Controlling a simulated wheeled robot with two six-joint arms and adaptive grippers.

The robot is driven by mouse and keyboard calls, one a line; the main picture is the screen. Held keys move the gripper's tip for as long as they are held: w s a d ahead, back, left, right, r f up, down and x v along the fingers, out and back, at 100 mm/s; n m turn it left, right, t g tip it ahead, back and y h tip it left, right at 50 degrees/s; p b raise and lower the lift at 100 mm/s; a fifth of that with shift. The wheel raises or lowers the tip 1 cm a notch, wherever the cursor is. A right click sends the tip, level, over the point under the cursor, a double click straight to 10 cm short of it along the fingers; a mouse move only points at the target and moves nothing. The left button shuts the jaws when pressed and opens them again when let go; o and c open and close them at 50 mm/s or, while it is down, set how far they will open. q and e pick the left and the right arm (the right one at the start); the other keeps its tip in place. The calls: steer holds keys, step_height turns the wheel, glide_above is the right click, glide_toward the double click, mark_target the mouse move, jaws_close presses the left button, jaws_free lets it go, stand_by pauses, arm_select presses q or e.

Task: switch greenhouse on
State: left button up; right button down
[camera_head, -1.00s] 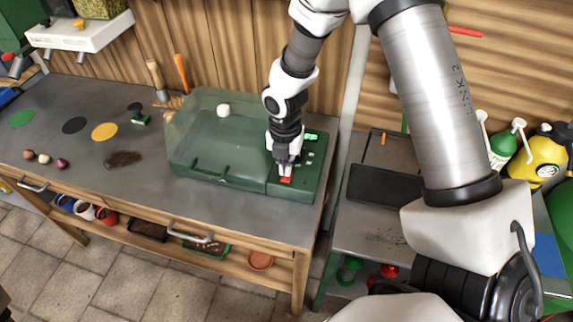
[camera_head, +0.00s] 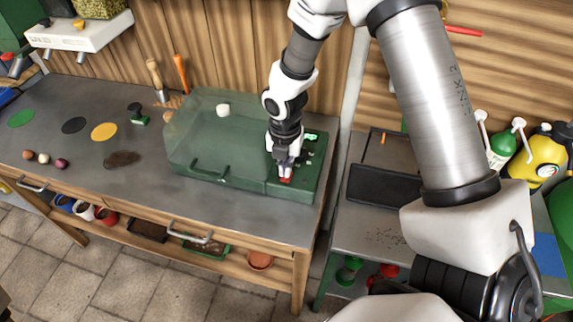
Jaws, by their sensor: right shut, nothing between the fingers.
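The greenhouse (camera_head: 215,150) is a green base with a clear cover, standing on the grey workbench. Its control panel (camera_head: 305,187) is at its right end, with a small lit green display (camera_head: 311,136) and a red switch (camera_head: 287,179). My right gripper (camera_head: 285,174) points down at the panel, shut and empty, with its fingertips at the red switch. Contact looks likely, but the fingers partly hide the switch. My left gripper is not in view.
Green, black and yellow discs (camera_head: 104,131), small balls (camera_head: 61,163) and a dark soil patch (camera_head: 122,159) lie on the bench's left. A black tray (camera_head: 383,187) lies on the right table, with spray bottles (camera_head: 502,147) behind. The bench front (camera_head: 200,215) is clear.

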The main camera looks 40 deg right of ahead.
mark_target(286, 179)
steer(key=shift+f+b, duration=0.55)
steer(key=shift+f, duration=0.65)
stand_by(0.8)
step_height(286, 179, up, 7)
steer(key=p, duration=0.8)
steer(key=shift+r, duration=0.1)
stand_by(0.4)
